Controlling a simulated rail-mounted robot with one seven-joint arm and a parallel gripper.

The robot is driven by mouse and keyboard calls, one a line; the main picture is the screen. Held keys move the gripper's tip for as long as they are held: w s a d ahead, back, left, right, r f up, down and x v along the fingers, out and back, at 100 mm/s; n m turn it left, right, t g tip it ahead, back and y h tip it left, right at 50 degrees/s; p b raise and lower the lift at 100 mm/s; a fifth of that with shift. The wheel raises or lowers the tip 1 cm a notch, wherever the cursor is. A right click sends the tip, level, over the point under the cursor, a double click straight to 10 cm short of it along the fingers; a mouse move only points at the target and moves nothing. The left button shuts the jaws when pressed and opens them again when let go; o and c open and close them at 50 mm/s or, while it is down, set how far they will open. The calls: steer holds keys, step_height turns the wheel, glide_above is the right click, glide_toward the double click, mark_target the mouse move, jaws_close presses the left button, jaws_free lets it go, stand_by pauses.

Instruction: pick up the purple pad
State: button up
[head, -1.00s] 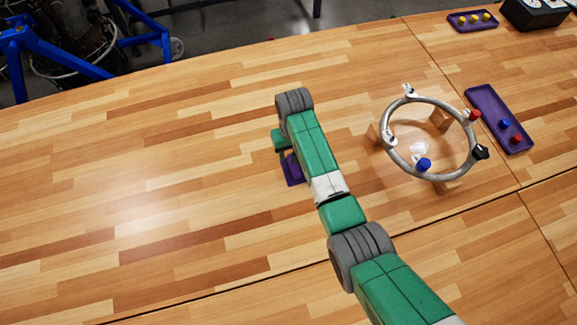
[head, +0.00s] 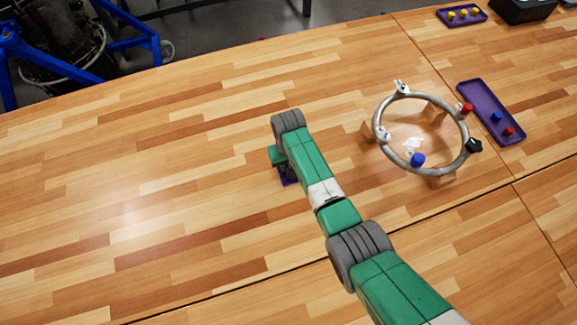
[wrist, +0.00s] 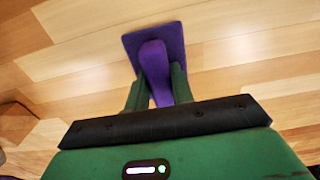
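The purple pad (wrist: 127,48) lies flat-looking below my gripper in the wrist view, a square plate with a raised purple grip (wrist: 154,66) on it. My gripper (wrist: 157,80) has its two green fingers on either side of that grip, very close to it. Whether they press on it cannot be told.
A grey ring (head: 376,123) on wooden blocks, with several coloured fittings, stands to the right. Beyond it lies a purple tray (head: 478,97) with a blue and a red piece. Another purple tray (head: 444,15) with yellow pieces is at the back right. The table's left is clear.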

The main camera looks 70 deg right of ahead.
mark_target(288, 165)
jaws_close()
steer(key=shift+r, duration=0.45)
steer(key=r, duration=0.3)
steer(key=shift+a+p, duration=0.4)
steer(key=a, duration=0.5)
steer(key=s+a, duration=0.1)
steer(key=a, duration=0.4)
steer(key=s+a+r+p, duration=0.1)
steer(key=a, duration=0.4)
steer(key=shift+s, duration=0.2)
